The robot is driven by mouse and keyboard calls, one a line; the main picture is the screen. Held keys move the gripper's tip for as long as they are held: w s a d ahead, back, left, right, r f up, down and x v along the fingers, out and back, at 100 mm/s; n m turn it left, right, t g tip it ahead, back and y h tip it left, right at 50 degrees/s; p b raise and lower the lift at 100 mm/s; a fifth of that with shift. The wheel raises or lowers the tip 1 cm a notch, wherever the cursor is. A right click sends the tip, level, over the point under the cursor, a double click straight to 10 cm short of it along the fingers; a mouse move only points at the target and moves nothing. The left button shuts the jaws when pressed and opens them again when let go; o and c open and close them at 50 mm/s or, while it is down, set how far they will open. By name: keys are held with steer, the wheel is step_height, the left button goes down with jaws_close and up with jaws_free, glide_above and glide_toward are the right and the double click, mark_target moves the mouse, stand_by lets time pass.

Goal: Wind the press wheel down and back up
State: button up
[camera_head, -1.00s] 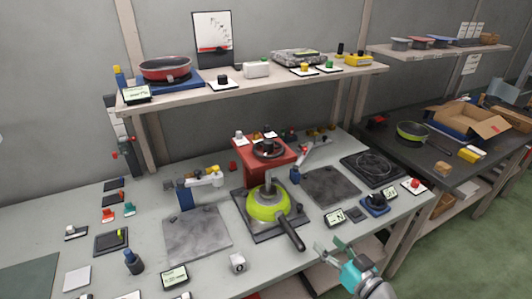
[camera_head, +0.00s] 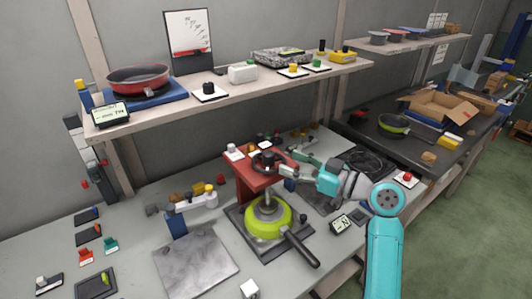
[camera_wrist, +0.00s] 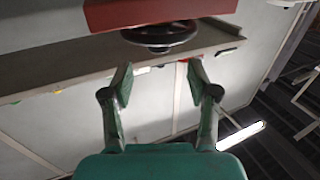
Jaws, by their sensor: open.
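The press is a red frame (camera_head: 250,175) standing at the middle of the workbench, with a dark round wheel (camera_head: 267,160) on top. A metal ram reaches down from it to a lime-green pan (camera_head: 266,219) with a dark handle on the press base. My gripper (camera_head: 289,165) is at the right side of the wheel, close to it; contact cannot be told. In the wrist view my gripper (camera_wrist: 158,85) has its two green fingers spread apart with nothing between them. The wheel (camera_wrist: 160,34) shows beyond the fingertips, under the red frame edge (camera_wrist: 150,12).
A shelf (camera_head: 230,92) with a red pan (camera_head: 138,78) and small devices runs above the bench. A grey plate (camera_head: 181,265) lies left of the press. A white-based red button (camera_head: 405,178) is at right. My arm crosses the bench's right part.

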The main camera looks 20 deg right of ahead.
mark_target(274, 156)
steer(key=x, duration=0.7)
steer(key=shift+w+a, duration=0.15)
steer(key=shift+w, duration=0.05)
jaws_close()
